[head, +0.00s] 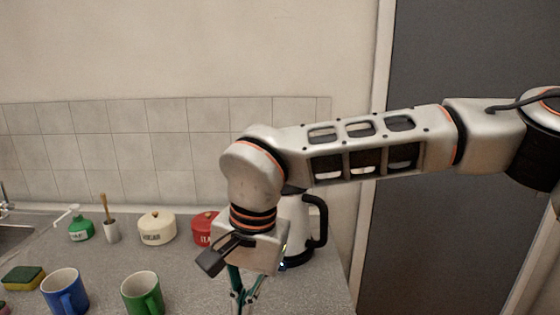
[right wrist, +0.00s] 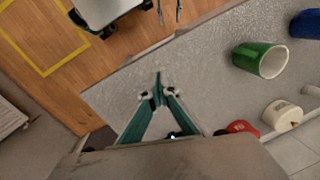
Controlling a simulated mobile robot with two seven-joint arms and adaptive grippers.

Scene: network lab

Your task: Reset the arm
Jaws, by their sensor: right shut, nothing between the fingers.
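My right arm reaches in from the right of the head view and bends down over the grey counter (head: 200,285). My right gripper (head: 243,300) points down there, its tips near or past the bottom edge of the picture. In the right wrist view, its two teal fingers (right wrist: 158,88) meet at the tips, shut and empty, above bare counter. My left gripper does not show in the head view. A white kettle (head: 293,215) with a black handle stands behind my right wrist, partly hidden by it.
A blue mug (head: 65,292) and a green mug (head: 143,293) stand left of the gripper. A sponge (head: 23,278) lies left.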

